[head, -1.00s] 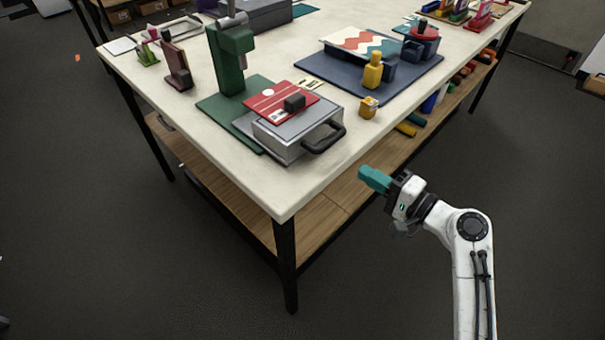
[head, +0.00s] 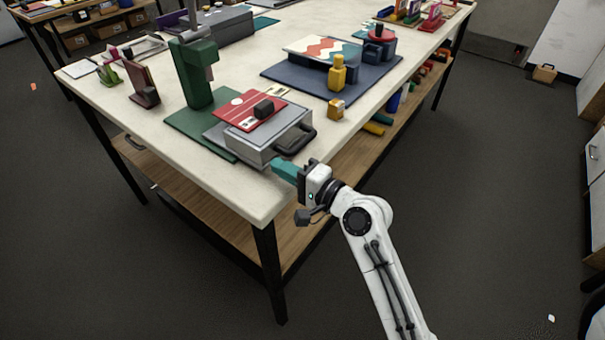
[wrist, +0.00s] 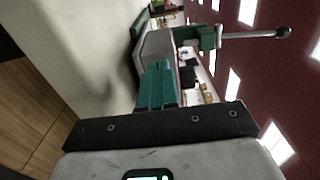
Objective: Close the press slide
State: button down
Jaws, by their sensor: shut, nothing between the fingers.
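The green press (head: 197,75) stands upright on a green base plate (head: 185,128) at the table's near left corner. A black handle (head: 297,140) is on the slide's front. My gripper (head: 279,165), with teal fingers, is shut and empty, close to the slide's front face, below and left of the handle. In the wrist view the shut fingers (wrist: 158,75) point at the grey slide (wrist: 153,44); whether they touch it I cannot tell.
A white table (head: 160,125) holds the press; its front edge runs beneath my gripper.

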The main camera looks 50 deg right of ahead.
aim_at(246, 156)
jog(key=shift+w, duration=1.4)
jog(key=w+p, duration=0.2)
jog(key=w, duration=0.7)
jog(key=shift+a, duration=0.2)
jog(key=shift+w+r, duration=0.1)
jog(key=shift+w, duration=0.25)
jog(key=shift+a+r, duration=0.1)
